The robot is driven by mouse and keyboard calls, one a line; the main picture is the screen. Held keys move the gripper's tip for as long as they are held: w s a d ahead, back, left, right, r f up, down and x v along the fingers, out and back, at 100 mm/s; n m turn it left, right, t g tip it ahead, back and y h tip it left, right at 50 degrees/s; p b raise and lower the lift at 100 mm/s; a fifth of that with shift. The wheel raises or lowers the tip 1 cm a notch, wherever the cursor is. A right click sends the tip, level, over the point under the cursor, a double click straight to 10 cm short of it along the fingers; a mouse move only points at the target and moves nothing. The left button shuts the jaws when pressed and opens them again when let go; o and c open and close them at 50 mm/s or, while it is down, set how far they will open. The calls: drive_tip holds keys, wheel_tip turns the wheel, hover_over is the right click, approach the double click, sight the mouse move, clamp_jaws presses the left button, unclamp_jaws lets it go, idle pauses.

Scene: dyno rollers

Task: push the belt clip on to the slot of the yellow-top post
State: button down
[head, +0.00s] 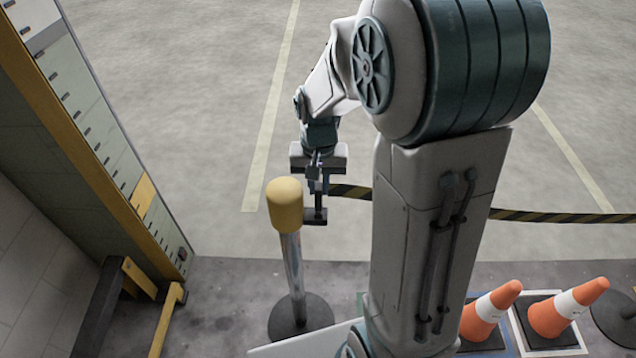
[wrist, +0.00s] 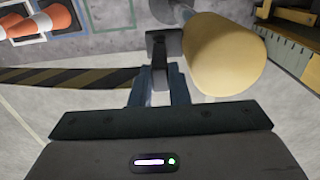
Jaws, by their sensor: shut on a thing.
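The yellow-top post (head: 285,205) stands upright on a round dark base, with a silver pole under its yellow cap. In the wrist view its yellow cap (wrist: 228,55) fills the upper right. My gripper (head: 318,187) is just right of the cap and is shut on the dark belt clip (head: 315,215). In the wrist view the belt clip (wrist: 163,45) sticks out beyond my fingers (wrist: 160,88), close beside the post. I cannot tell whether clip and post touch. The slot is not visible.
The black-and-yellow belt (head: 545,216) runs from the clip to the right, passing behind my arm. Orange cones (head: 565,311) stand on dark bases at the lower right. A yellow-edged cabinet or wall (head: 90,150) and yellow rails are at the left. The floor behind is clear.

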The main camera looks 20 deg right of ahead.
drive_tip(key=shift+f+b, duration=0.4)
drive_tip(key=shift+f, duration=0.15)
drive_tip(key=c, duration=1.3)
unclamp_jaws()
wheel_tip(320, 180, up, 14)
drive_tip(key=s+f+n+t, duration=0.3)
drive_tip(key=s+f, duration=0.1)
drive_tip(key=s, duration=1)
drive_tip(key=shift+f+n, duration=0.15)
drive_tip(key=shift+n, duration=0.15)
